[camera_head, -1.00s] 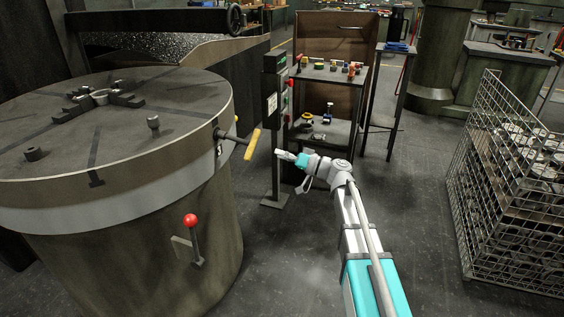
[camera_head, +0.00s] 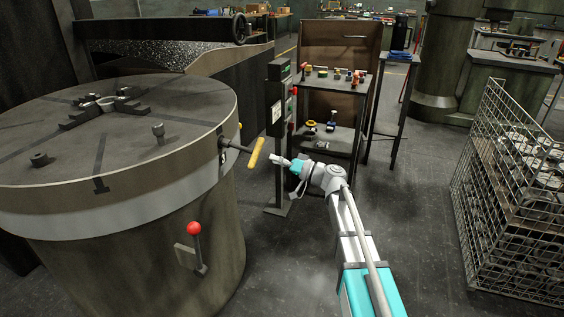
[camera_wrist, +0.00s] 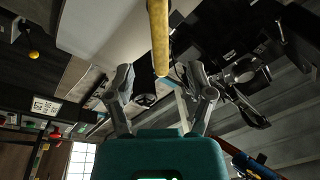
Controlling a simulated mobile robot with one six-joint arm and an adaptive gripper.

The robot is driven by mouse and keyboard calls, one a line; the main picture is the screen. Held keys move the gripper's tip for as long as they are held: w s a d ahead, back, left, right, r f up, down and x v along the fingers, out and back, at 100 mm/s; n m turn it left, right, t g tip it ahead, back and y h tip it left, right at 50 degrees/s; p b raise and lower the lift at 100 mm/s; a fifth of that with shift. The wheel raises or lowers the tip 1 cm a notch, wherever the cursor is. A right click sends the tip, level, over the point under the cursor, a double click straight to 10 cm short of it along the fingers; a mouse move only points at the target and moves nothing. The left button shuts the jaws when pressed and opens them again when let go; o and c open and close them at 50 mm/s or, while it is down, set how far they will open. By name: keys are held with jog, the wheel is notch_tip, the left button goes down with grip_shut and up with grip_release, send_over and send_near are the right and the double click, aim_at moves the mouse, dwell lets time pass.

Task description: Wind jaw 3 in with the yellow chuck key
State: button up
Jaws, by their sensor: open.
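The chuck key has a yellow bar handle (camera_head: 256,153) and a dark shaft (camera_head: 235,146) seated in the side of the large round chuck (camera_head: 60,198). Several dark jaws (camera_head: 131,108) sit on the chuck's top around a small ring-like casting (camera_head: 106,104). I cannot tell which is jaw 3. My gripper (camera_head: 274,158) is open, just right of the handle with a small gap. In the wrist view, the yellow handle (camera_wrist: 159,36) hangs from the top edge, its end between my spread fingertips (camera_wrist: 158,78). Nothing is held.
A red-knobbed lever (camera_head: 195,240) projects from the chuck's body below the key. A control post (camera_head: 279,150) stands close behind my gripper. A shelf stand (camera_head: 340,90) with small parts is behind it. A wire crate (camera_head: 515,200) stands right. Floor between is clear.

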aim_at(259, 154)
jog(key=shift+p+x, duration=0.5)
jog(key=shift+x, duration=3)
grip_shut()
